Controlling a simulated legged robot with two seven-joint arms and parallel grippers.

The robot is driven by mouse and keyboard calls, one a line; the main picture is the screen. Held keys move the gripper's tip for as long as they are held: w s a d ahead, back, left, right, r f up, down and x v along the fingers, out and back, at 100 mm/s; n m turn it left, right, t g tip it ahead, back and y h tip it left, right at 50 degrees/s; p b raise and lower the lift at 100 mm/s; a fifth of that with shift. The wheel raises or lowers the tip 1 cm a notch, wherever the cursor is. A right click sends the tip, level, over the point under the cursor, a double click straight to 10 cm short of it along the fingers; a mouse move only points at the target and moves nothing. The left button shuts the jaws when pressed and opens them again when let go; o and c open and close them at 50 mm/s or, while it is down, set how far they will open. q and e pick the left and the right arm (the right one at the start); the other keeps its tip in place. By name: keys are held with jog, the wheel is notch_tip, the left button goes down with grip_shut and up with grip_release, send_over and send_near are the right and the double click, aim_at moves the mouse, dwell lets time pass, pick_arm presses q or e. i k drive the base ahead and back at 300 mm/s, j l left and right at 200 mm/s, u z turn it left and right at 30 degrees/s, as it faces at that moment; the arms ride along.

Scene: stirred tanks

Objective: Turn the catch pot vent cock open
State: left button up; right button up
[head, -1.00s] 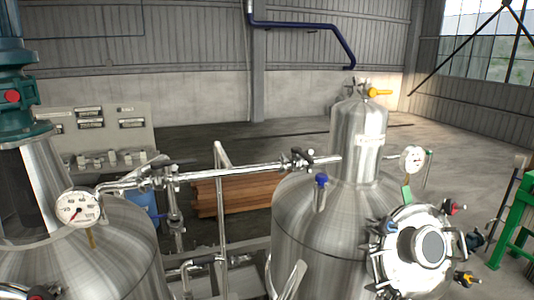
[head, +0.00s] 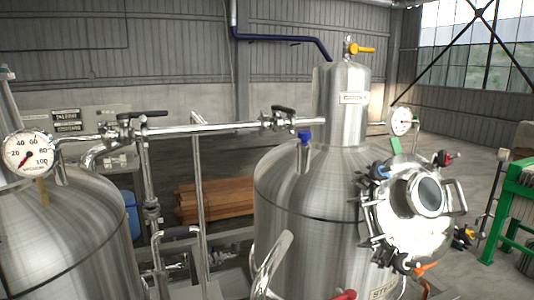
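The catch pot appears to be the upright steel cylinder (head: 341,112) on the shoulder of the right tank, with a nameplate too small to read. A small cock with a yellow lever (head: 364,50) stands on its top. The lever lies about level and points right. Neither of my grippers shows in the head view, and nothing touches the lever.
A steel pipe (head: 215,128) with black-handled valves runs between the two tanks. The right tank (head: 300,205) has a clamped round manway (head: 408,212) on its front. Gauges stand at left (head: 28,153) and right (head: 400,121). A green frame (head: 508,205) is at far right.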

aim_at(365, 50)
jog(key=i+l, duration=0.1)
jog(key=l, duration=0.4)
jog(key=i+l, duration=0.15)
jog(key=l, duration=0.35)
jog(key=i+l+u, duration=0.1)
jog(key=l, duration=0.4)
jog(key=i+l, duration=0.1)
jog(key=l, duration=0.4)
